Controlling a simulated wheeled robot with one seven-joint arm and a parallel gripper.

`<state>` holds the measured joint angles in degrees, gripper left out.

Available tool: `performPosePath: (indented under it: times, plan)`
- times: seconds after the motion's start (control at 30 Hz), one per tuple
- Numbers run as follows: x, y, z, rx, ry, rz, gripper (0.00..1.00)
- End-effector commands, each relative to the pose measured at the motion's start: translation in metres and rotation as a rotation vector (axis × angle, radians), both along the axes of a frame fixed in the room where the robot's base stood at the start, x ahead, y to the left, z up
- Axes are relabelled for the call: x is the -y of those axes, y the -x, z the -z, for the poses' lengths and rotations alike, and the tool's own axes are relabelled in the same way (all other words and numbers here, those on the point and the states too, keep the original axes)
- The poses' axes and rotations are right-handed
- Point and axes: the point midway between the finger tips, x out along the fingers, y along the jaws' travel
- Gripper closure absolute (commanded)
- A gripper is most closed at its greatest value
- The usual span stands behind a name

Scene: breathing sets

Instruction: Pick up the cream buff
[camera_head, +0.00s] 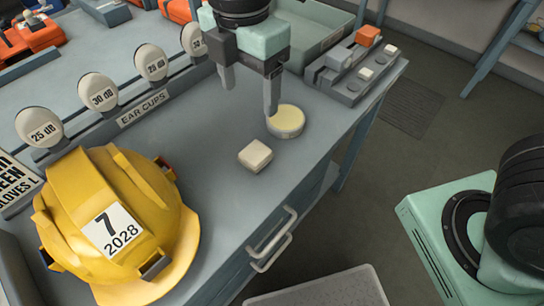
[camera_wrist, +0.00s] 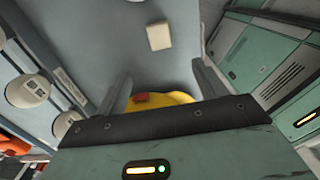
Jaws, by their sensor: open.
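Two cream things lie on the grey bench (camera_head: 205,200): a small rounded block (camera_head: 256,155) and a round, pale-topped puck (camera_head: 286,121) with a yellowish side. The frames do not settle which is the cream buff. The block also shows in the wrist view (camera_wrist: 159,36), ahead of the fingers; the puck does not show there. My gripper (camera_head: 249,97) is open and empty, raised above the bench. In the head view one fingertip overlaps the puck's edge, with no clear contact. In the wrist view both fingers are apart (camera_wrist: 160,84).
A yellow helmet (camera_head: 120,215) fills the bench's near left. Several labelled ear cups (camera_head: 98,92) stand along the left. A grey fixture with small blocks (camera_head: 352,65) and a green tray (camera_head: 312,35) are at the back. Drawer handles (camera_head: 272,240) project from the right side.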

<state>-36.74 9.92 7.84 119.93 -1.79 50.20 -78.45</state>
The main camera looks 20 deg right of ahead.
Motion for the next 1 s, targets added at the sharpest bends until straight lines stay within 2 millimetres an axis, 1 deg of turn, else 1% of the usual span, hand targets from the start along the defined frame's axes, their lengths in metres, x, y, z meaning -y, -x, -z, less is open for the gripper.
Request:
performPosePath:
  times: [0.13, 0.4, 0.5, 0.6, 0.83, 1.0]
  plan:
    - [0.001, 0.001, 0.024, -0.005, 0.005, -0.004, 0.29]
    - [0.001, 0.001, 0.081, -0.005, 0.005, -0.002, 0.29]
    - [0.001, 0.001, 0.099, -0.005, 0.005, -0.001, 0.29]
    - [0.000, 0.001, 0.111, -0.003, 0.002, 0.000, 0.29]
    - [0.001, 0.000, 0.126, -0.004, 0.003, 0.000, 0.29]
    - [0.003, -0.002, 0.151, -0.005, 0.006, 0.000, 0.29]
